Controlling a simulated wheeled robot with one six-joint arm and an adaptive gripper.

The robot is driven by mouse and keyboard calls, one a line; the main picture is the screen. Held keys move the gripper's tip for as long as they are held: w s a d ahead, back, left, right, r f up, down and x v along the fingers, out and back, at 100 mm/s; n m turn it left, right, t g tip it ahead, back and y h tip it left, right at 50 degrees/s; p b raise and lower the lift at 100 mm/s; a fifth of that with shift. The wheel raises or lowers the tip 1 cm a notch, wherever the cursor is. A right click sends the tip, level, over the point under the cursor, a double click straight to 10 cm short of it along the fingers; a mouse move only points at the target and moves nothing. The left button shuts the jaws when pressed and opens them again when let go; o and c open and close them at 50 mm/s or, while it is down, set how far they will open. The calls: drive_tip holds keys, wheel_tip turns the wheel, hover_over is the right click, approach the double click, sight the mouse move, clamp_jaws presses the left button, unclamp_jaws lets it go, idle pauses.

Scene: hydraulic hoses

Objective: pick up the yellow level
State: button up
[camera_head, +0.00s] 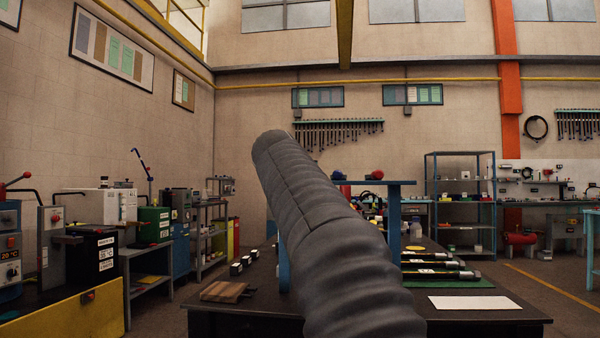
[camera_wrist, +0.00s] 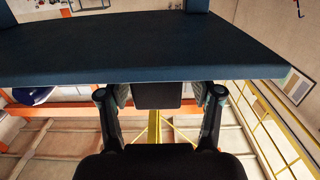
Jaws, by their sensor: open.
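I cannot make out the yellow level for certain in either view. Small yellow items (camera_head: 415,248) show on the dark table right of my arm, too small to name. In the head view my grey ribbed arm covers the middle of the table and hides my gripper.
The dark table (camera_head: 490,313) carries a blue raised stand (camera_head: 395,225), hoses with yellow-marked ends (camera_head: 440,265), a white sheet (camera_head: 474,302), a wooden block (camera_head: 227,291) and several small black-and-white blocks (camera_head: 241,264). Machines and benches line the left wall. Floor is open at the right.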

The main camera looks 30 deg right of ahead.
drive_tip(key=x, duration=0.3)
drive_tip(key=shift+d+p, duration=0.15)
drive_tip(key=shift+p, duration=0.25)
clamp_jaws()
drive_tip(key=shift+r, duration=0.1)
